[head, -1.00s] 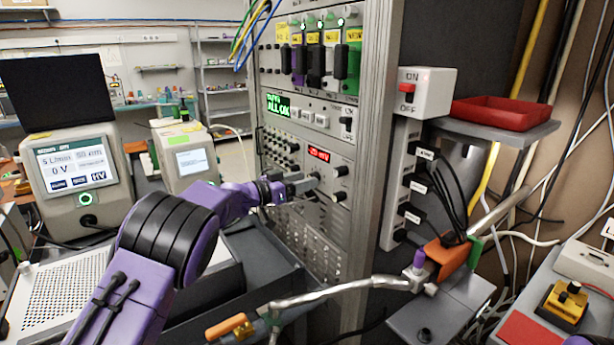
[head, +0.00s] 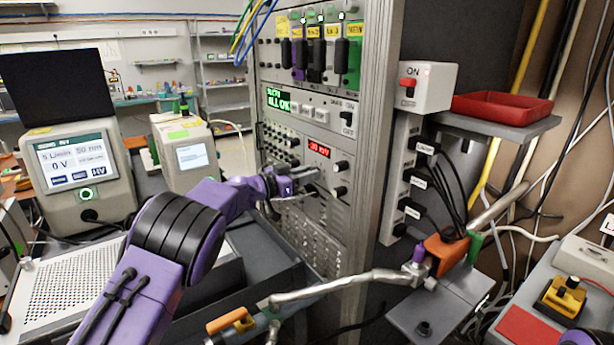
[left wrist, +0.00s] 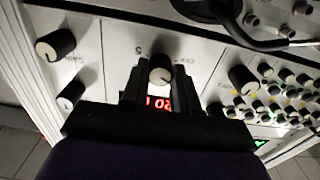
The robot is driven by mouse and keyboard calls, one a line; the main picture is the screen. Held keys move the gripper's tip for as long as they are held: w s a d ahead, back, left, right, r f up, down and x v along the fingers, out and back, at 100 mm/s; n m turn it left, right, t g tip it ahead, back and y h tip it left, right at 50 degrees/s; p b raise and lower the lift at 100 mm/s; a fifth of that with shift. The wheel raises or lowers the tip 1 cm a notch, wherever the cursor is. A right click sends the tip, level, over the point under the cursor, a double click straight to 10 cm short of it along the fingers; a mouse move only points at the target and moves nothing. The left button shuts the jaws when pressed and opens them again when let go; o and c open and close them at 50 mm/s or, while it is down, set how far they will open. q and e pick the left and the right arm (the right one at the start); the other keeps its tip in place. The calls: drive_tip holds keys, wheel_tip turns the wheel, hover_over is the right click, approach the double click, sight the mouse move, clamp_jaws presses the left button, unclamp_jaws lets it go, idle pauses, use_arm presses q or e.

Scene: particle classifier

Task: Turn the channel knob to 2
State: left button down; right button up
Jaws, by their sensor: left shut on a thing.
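The knob (left wrist: 160,70), black with a pale face, sits on a light panel in the left wrist view. The panel shows the upside-down markings "5" and "OFF" beside it. My left gripper (left wrist: 160,80) has a finger on each side of this knob and is shut on it. In the head view my left gripper (head: 306,181) reaches the rack front, just below a red display (head: 319,149), and mostly hides the knob. The display also shows in the left wrist view (left wrist: 159,103), partly behind the fingers. My right gripper is not in view.
Other black knobs (left wrist: 56,45) (left wrist: 243,78) sit close on both sides. The rack's metal post (head: 369,150) stands right of my gripper. A metal pipe (head: 350,278) crosses low in front.

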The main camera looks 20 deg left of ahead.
use_arm(q)
drive_tip(key=shift+d+f+m+b, duration=0.1)
drive_tip(key=shift+m+b, duration=1.15)
drive_tip(key=shift+m, duration=0.7)
drive_tip(key=shift+f+m+b, duration=0.1)
drive_tip(key=shift+m+b, duration=1.15)
drive_tip(key=shift+m, duration=0.7)
drive_tip(key=shift+r+m, duration=0.1)
drive_tip(key=shift+m, duration=0.2)
drive_tip(key=c, duration=0.8)
unclamp_jaws()
drive_tip(key=shift+c, duration=0.2)
drive_tip(key=shift+s, duration=0.1)
drive_tip(key=b+v, duration=0.2)
drive_tip(key=v, duration=0.8)
drive_tip(key=shift+a+b, duration=0.25)
drive_tip(key=shift+b, duration=0.15)
